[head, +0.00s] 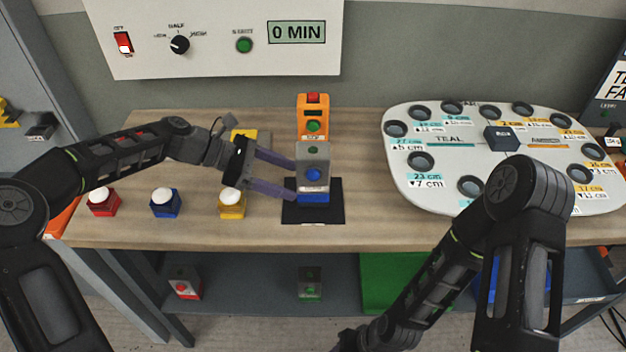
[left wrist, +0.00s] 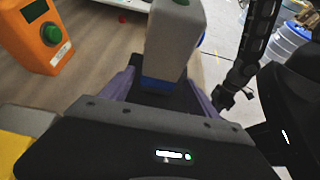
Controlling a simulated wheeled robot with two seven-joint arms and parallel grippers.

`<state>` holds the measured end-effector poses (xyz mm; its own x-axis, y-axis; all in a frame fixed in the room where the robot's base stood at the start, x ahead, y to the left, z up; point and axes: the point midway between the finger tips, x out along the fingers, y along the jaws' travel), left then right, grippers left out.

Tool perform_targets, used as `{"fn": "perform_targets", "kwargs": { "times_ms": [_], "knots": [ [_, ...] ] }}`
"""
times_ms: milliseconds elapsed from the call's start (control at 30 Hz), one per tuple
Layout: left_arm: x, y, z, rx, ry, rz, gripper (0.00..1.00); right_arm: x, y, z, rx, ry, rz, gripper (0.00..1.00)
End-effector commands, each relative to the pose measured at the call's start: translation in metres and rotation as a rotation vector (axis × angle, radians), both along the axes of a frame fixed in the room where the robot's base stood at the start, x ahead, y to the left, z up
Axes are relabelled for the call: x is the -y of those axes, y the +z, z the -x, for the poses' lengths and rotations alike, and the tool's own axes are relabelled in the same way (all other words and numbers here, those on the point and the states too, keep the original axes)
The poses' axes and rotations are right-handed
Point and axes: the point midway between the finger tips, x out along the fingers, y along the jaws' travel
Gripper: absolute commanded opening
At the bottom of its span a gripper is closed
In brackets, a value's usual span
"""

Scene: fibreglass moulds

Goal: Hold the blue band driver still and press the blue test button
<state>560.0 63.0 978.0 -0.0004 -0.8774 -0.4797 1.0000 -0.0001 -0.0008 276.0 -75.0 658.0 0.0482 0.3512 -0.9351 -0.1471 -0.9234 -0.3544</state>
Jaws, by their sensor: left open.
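The blue band driver (head: 314,160) is an upright grey block with a blue band at its base, a round blue button (head: 313,174) on its front and a small green one on top. It stands on a black mat (head: 325,214). My left gripper (head: 295,181) is open at the driver's left side, its purple fingers pointing at it. In the left wrist view the driver (left wrist: 172,45) stands between the spread fingers; contact cannot be told. A blue box with a white dome button (head: 165,203) stands to the left. My right gripper (head: 350,340) is low at the bottom edge, its jaws unclear.
An orange device (head: 313,115) stands just behind the driver. A red box (head: 103,202) and yellow box (head: 232,204) with white domes stand on the bench. A white board (head: 440,180) with round holes lies right. Bare bench lies between the driver and board.

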Motion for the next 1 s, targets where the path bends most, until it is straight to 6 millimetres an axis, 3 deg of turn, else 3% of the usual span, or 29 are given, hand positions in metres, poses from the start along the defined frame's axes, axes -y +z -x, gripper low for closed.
{"fn": "perform_targets", "kwargs": {
  "times_ms": [133,400,833,1000],
  "knots": [
    [0.021,-0.016,0.001,0.001,-0.003,0.001,0.69,-0.001,-0.018,-0.002,0.004,0.002,-0.003,0.36],
    [0.047,-0.026,0.0,0.0,-0.001,0.0,0.69,-0.001,-0.016,-0.002,0.006,0.002,-0.004,0.36],
    [0.052,-0.029,0.0,0.0,0.0,0.0,0.69,-0.001,-0.016,-0.002,0.007,0.002,-0.004,0.36],
    [0.052,-0.029,0.0,0.0,0.0,0.0,0.55,-0.001,-0.016,-0.002,0.007,0.002,-0.004,0.36]
  ]
}}
